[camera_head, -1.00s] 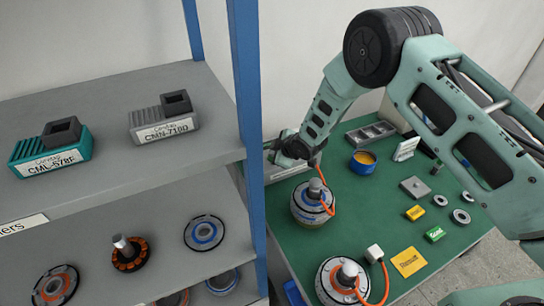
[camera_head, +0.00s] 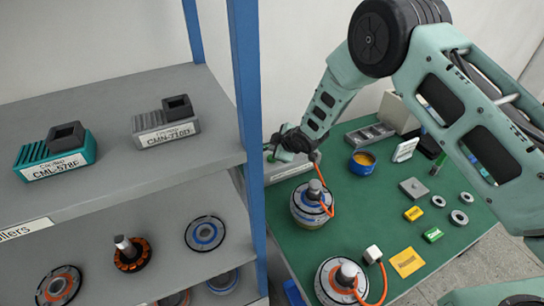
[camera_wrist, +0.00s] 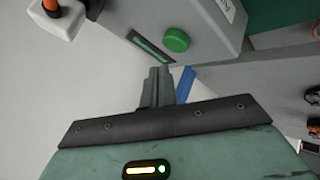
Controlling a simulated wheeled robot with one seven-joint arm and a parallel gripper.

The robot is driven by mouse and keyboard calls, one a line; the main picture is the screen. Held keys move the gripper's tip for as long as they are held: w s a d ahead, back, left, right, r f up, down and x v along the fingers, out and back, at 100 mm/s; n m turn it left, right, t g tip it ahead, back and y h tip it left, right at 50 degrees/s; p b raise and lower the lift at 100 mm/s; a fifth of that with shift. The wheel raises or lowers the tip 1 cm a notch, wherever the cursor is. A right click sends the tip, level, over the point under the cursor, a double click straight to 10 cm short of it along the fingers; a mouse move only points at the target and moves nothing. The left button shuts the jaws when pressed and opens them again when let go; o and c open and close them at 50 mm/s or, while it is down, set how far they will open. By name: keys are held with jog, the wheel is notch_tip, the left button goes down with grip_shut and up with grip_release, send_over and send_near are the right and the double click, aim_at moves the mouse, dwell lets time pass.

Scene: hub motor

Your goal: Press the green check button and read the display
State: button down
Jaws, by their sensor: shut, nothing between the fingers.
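The green check button (camera_wrist: 176,40) is a round green knob on a grey box (camera_wrist: 205,25) at the top of the wrist view. Beside it is a narrow dark-green display strip (camera_wrist: 150,47); I cannot read anything on it. My gripper (camera_wrist: 158,72) is shut and empty, its fingertips below the button in the picture and apparently apart from it. In the head view my gripper (camera_head: 278,143) is at the far left of the green table, above the grey box (camera_head: 290,168) with a white label.
Two hub motors (camera_head: 311,210) with orange cables stand on the green table (camera_head: 375,215). A white connector (camera_wrist: 60,15) is close by at top left in the wrist view. The shelf's blue post (camera_head: 248,100) stands left of my gripper. Small parts lie at right.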

jog(key=shift+r+p, duration=0.7)
jog(key=shift+r, duration=1.15)
